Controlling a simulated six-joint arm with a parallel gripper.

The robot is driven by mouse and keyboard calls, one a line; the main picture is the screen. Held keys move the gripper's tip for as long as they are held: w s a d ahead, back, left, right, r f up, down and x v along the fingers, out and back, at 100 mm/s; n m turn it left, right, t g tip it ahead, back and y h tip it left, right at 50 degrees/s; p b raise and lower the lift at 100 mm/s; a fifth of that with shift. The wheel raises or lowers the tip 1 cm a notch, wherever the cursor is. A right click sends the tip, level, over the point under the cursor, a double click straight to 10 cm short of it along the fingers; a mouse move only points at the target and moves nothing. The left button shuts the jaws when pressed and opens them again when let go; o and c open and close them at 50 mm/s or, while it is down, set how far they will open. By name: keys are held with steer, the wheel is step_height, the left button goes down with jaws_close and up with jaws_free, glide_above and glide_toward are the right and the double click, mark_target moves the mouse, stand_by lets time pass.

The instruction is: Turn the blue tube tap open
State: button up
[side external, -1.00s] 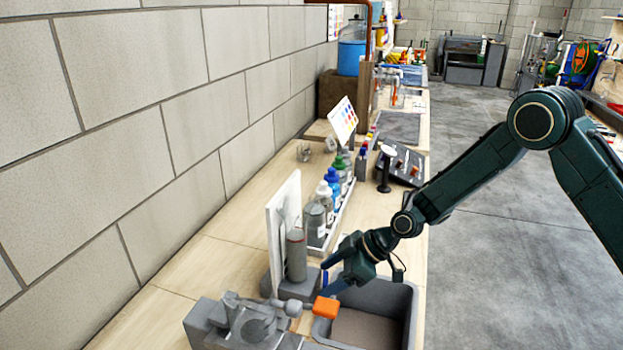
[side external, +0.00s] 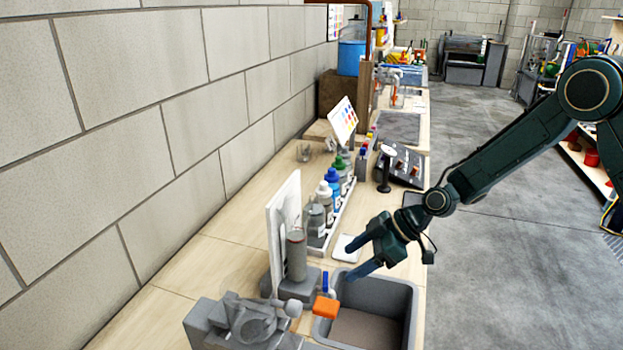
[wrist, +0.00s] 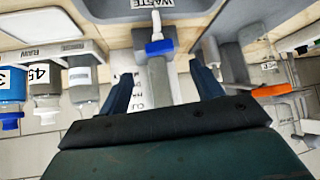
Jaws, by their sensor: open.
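The blue tube tap (side external: 325,282) shows as a small upright blue handle above the left rim of the grey basin, near a grey cylinder (side external: 296,257). In the wrist view the blue tap (wrist: 159,47) lies crosswise to its tube, between a pale nozzle and a grey body. My gripper (side external: 350,262) is open and empty, to the right of the tap and apart from it, over the basin side. In the wrist view my gripper's two blue fingers (wrist: 162,88) are spread, with the tap ahead between them.
An orange handle (side external: 325,307) sits close below the tap. The grey basin (side external: 408,312) stands at the front right. A rack of bottles (side external: 331,190) and a white upright panel (side external: 284,225) are behind. A WASTE label (wrist: 153,4) is on the basin rim.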

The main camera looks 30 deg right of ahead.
steer(key=v, duration=0.6)
steer(key=shift+d+r, duration=0.1)
steer(key=shift+r, duration=0.05)
steer(key=c, duration=0.6)
steer(key=shift+n, duration=0.3)
steer(key=c, duration=0.4)
steer(key=a+r+n+h, duration=0.3)
steer(key=a+n+h, duration=0.7)
steer(key=n, duration=0.7)
steer(key=a, duration=0.2)
steer(key=shift+a+g, duration=0.3)
steer(key=shift+a, duration=0.05)
